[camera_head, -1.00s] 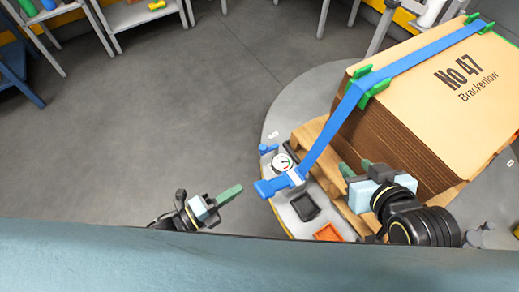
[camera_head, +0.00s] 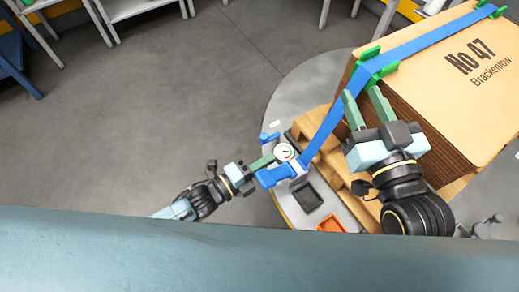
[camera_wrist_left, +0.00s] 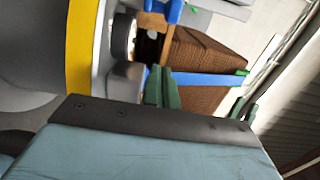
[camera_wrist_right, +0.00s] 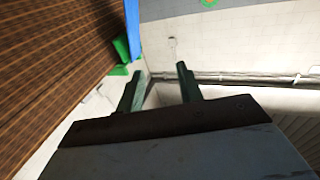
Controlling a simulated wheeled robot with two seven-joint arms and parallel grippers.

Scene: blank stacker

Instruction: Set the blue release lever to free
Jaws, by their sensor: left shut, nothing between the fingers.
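Near the gauge are two blue parts: a wide blue handle (camera_head: 273,177) at the lower end of the blue strap (camera_head: 345,103), and a small blue knob-like part (camera_head: 269,137) just above. I cannot tell for sure which is the release lever. My left gripper (camera_head: 272,159) is shut and empty, its green fingertips between these two parts, beside the gauge; I cannot tell whether they touch. In the left wrist view the fingers (camera_wrist_left: 162,72) are together, with a blue part (camera_wrist_left: 173,11) beyond. My right gripper (camera_head: 365,92) is open and empty beside the stack's near corner.
The strap crosses a tall stack of brown sheets (camera_head: 470,40) with green corner guards (camera_head: 366,73), on a wooden pallet (camera_head: 325,150). A round dial gauge (camera_head: 284,152), a black tray (camera_head: 307,196) and an orange tray (camera_head: 330,224) sit nearby. Open grey floor lies left.

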